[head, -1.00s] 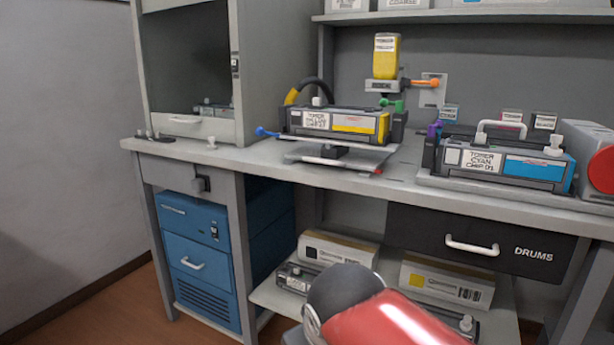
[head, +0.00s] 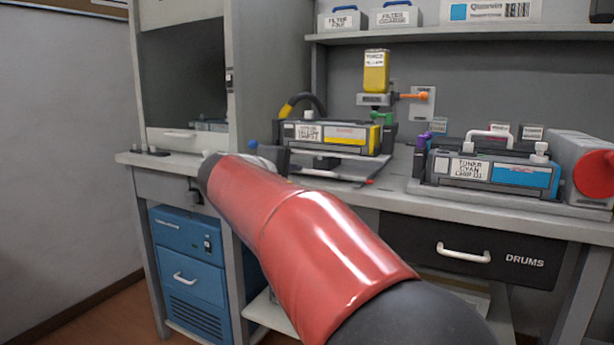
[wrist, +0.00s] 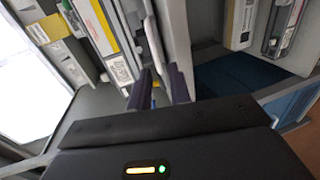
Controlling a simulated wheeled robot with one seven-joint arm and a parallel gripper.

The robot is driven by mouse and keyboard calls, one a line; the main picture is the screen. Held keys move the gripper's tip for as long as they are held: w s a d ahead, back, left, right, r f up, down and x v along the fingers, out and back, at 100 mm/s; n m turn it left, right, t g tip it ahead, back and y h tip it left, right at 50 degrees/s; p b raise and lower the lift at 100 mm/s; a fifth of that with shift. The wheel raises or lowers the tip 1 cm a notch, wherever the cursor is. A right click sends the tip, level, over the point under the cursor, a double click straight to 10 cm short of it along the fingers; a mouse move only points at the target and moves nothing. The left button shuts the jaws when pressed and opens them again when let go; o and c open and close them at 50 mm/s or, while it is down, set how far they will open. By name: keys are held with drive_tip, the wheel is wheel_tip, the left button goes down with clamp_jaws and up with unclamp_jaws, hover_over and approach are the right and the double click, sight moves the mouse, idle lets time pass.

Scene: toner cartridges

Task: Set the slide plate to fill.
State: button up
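The filling station holds a yellow toner cartridge (head: 325,135) on a grey plate (head: 335,172) with a red tip, at the bench's middle. A blue knob (head: 253,145) shows at its left end. Above and behind it are a yellow toner bottle (head: 376,72), an orange-tipped lever (head: 414,96) and a green knob (head: 381,118). I cannot tell for sure which part is the slide plate. My gripper is mostly hidden behind my red arm in the head view. In the wrist view my gripper (wrist: 159,86) has its dark fingers apart, with a small blue part showing near the gap.
A cyan toner cartridge (head: 493,170) stands on a tray to the right, beside a grey machine with a red disc (head: 597,174). An open cabinet (head: 182,90) is at the left. A blue unit (head: 187,260) and a drawer marked DRUMS (head: 465,250) are below.

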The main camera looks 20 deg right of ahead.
sight(309, 172)
drive_tip(key=x, duration=0.5)
drive_tip(key=p+x, duration=0.1)
drive_tip(key=x, duration=0.1)
drive_tip(key=shift+w+d+r, duration=0.25)
drive_tip(key=shift+w+r, duration=0.05)
drive_tip(key=shift+w, duration=0.1)
clamp_jaws()
